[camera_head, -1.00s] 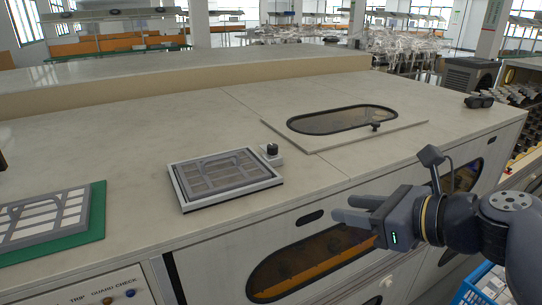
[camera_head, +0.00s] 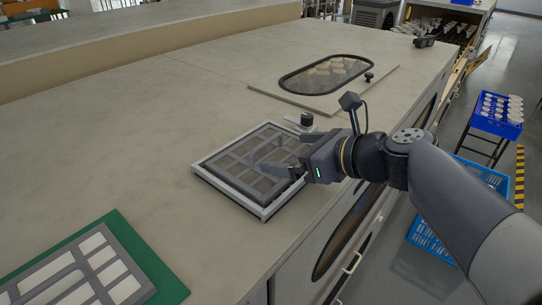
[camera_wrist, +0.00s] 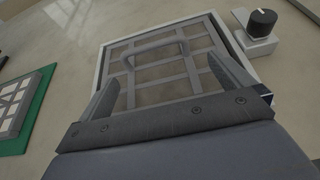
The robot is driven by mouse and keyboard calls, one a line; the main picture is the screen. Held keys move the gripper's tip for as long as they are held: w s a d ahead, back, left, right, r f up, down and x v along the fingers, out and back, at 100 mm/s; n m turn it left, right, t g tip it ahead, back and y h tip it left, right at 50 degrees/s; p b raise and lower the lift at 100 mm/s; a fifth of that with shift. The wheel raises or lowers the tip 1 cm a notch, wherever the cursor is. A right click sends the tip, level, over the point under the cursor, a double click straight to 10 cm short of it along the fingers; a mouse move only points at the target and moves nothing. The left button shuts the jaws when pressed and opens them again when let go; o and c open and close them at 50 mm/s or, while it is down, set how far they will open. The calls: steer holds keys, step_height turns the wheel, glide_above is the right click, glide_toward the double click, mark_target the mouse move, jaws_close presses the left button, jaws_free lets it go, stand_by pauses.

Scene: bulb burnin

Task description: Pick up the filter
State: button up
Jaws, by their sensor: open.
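A second grey-framed filter (camera_head: 75,272) lies on a green mat (camera_head: 150,262) at the lower left. My gripper hides part of the framed filter.
A black knob on a small block (camera_head: 306,120) stands beside the frame's far right corner. Behind it is a panel with an oval window (camera_head: 325,75) and a small knob. The counter's right edge runs close by my arm. Blue crates (camera_head: 492,115) stand right. The left counter is clear.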

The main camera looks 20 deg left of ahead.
mark_target(275, 160)
steer(key=x, duration=0.4)
steer(key=shift+s+a+r, duration=0.2)
steer(key=shift+s+a, duration=0.05)
steer(key=shift+a, duration=0.1)
steer(key=c, duration=0.8)
